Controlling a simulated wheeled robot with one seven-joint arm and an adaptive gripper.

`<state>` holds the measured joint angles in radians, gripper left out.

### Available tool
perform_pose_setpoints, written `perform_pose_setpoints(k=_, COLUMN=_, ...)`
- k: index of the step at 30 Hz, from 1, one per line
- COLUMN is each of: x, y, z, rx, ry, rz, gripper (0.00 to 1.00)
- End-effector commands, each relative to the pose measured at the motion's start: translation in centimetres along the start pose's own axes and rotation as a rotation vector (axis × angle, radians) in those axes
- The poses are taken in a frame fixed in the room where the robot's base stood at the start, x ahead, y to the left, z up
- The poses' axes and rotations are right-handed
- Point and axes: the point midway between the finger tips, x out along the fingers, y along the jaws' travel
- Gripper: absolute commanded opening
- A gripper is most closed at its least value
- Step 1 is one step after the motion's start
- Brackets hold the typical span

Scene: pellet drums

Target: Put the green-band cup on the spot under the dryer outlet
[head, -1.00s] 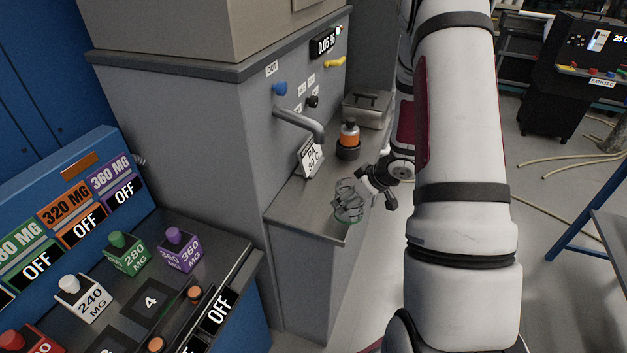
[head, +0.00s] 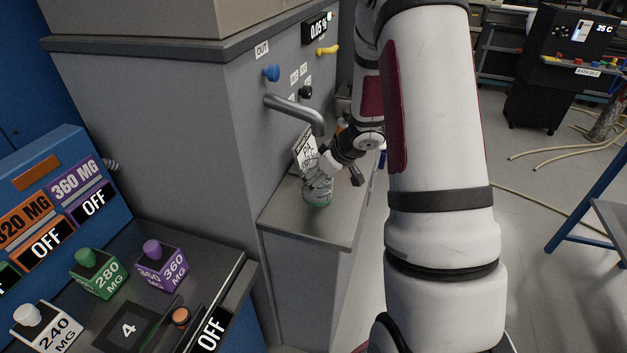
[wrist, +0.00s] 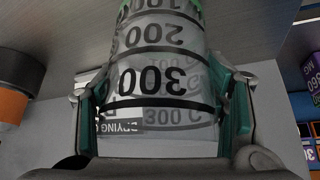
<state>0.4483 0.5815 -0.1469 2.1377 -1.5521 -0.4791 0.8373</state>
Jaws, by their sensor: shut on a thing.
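The green-band cup (head: 317,190) is a clear beaker with a green band near its base and black volume marks. My gripper (head: 322,176) is shut around it; in the wrist view my fingers (wrist: 165,105) press on both its sides and the marks 200 and 300 show. The cup is upright at the steel shelf, below and close to the dryer outlet pipe (head: 298,110). I cannot tell whether its base touches the shelf (head: 300,226). The spot itself cannot be made out behind the cup and gripper.
A drying sign (head: 304,150) stands just behind the cup. An orange container (wrist: 12,105) shows at the left of the wrist view. Blue (head: 271,73) and yellow (head: 328,50) knobs stick out from the dryer face. Weight blocks (head: 162,265) sit on the left bench. The shelf's front is clear.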

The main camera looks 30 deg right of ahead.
Motion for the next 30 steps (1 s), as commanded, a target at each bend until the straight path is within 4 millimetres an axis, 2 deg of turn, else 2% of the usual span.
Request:
perform_pose_setpoints(k=14, x=0.30, y=-0.03, z=0.34, rx=0.001, ry=0.000, rz=0.000, gripper=0.38)
perform_pose_setpoints(k=15, x=0.31, y=-0.03, z=0.35, rx=0.000, ry=0.000, rz=0.000, gripper=0.70)
perform_pose_setpoints(k=17, x=0.28, y=-0.03, z=0.34, rx=0.000, ry=0.000, rz=0.000, gripper=0.84)
perform_pose_setpoints(k=30, x=-0.24, y=0.01, z=0.11, rx=0.000, ry=0.001, rz=0.001, gripper=0.86)
